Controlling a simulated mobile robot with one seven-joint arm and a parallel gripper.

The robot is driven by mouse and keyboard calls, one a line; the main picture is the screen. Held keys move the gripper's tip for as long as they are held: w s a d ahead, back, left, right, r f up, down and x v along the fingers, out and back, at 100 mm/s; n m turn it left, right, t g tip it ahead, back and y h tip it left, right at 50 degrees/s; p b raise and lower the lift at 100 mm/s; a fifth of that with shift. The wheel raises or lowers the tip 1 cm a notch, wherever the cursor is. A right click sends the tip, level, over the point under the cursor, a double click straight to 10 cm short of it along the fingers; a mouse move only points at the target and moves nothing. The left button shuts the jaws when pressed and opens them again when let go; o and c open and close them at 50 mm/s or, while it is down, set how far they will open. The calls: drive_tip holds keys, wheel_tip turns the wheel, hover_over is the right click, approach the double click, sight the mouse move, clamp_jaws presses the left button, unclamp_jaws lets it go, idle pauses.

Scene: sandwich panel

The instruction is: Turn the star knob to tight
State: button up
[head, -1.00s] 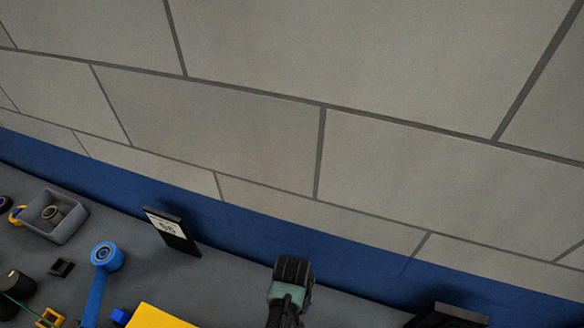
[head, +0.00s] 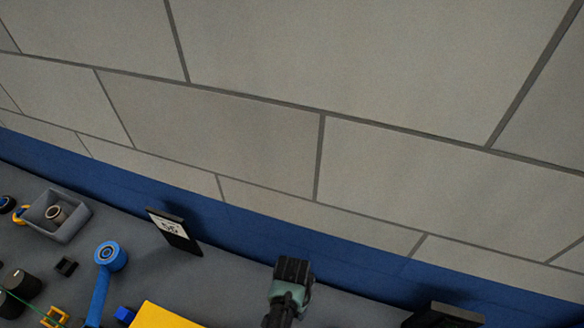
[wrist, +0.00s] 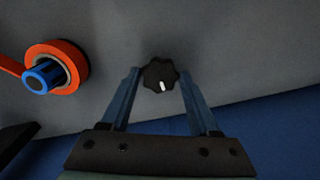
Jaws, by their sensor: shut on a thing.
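The star knob (wrist: 160,72) is black with a lobed rim, and shows in the wrist view on the grey panel (wrist: 225,55). Its white mark points toward the bottom of the picture, slightly right. My gripper (wrist: 160,76) has its two blue fingers on either side of the knob and is shut on it. In the head view the end of my arm shows at the bottom centre; the knob and the fingertips are hidden there. No tight marking can be read.
An orange ring with a blue hub (wrist: 42,76) stands left of the knob. In the head view, a blue lever (head: 110,256), a grey bin (head: 60,218), a black-edged label plate (head: 175,232) and a yellow block (head: 165,316) lie left of my arm. A dark plate (head: 445,316) is at right.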

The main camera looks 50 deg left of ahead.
drive_tip(key=shift+m, duration=0.3)
drive_tip(key=o, duration=1.4)
drive_tip(key=shift+c, duration=0.2)
drive_tip(key=shift+r, duration=0.15)
wheel_tip(320, 180, up, 13)
drive_tip(key=shift+b, duration=0.35)
